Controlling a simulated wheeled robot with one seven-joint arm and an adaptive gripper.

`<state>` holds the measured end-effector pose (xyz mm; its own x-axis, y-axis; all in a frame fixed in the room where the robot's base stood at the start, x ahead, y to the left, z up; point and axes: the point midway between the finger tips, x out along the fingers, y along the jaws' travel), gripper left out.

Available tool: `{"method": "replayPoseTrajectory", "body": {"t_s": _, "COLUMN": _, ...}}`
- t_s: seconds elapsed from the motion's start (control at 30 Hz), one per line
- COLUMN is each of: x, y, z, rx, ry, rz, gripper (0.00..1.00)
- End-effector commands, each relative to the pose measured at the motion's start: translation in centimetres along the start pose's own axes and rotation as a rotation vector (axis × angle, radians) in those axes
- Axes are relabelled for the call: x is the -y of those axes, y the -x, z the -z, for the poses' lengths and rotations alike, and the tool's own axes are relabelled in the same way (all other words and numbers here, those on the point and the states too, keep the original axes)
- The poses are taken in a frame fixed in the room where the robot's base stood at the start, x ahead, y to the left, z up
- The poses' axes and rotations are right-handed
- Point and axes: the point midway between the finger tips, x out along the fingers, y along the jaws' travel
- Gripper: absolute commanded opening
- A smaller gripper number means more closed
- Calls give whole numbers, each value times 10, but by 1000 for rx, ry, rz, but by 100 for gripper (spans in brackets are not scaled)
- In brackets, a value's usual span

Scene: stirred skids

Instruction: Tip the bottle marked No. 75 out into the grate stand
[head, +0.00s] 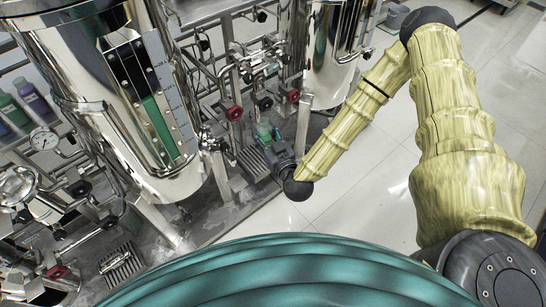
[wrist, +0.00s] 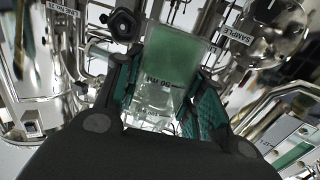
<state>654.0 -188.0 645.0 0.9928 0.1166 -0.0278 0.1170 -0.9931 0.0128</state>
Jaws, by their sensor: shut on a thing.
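My gripper (wrist: 155,100) is shut on a clear bottle (wrist: 178,50) with green contents, its teal finger pads on either side. Dark print shows on the bottle, but I cannot read its number surely. In the head view my gripper (head: 276,146) is low between the steel vessels, and the green of the bottle (head: 264,130) shows just beyond it. A slotted metal grate (head: 120,262) sits low at the left, apart from my gripper; I cannot tell surely that it is the grate stand.
A large steel vessel (head: 90,75) with a green sight strip stands left of my gripper, and another vessel (head: 330,55) stands behind it. Pipes and red-knobbed valves (head: 235,113) crowd the space between. Several coloured bottles (head: 34,100) stand at far left. Tiled floor (head: 375,190) is clear at right.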

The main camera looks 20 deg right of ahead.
Motion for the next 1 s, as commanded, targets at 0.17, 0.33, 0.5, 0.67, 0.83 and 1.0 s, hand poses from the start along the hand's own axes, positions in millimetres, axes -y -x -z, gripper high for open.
{"method": "replayPoseTrajectory", "body": {"t_s": 0.17, "x": -6, "y": -18, "z": -38, "rx": 8, "ry": 6, "rz": 38, "gripper": 10}}
{"method": "replayPoseTrajectory", "body": {"t_s": 0.33, "x": -11, "y": -33, "z": -64, "rx": 15, "ry": 13, "rz": 75, "gripper": 10}}
{"method": "replayPoseTrajectory", "body": {"t_s": 0.5, "x": -17, "y": -47, "z": -90, "rx": 25, "ry": 18, "rz": 113, "gripper": 10}}
{"method": "replayPoseTrajectory", "body": {"t_s": 0.67, "x": -24, "y": -60, "z": -114, "rx": 33, "ry": 24, "rz": 145, "gripper": 10}}
{"method": "replayPoseTrajectory", "body": {"t_s": 0.83, "x": -31, "y": -73, "z": -140, "rx": 43, "ry": 31, "rz": 180, "gripper": 10}}
{"method": "replayPoseTrajectory", "body": {"t_s": 1.0, "x": -39, "y": -84, "z": -166, "rx": 51, "ry": 37, "rz": 213, "gripper": 10}}
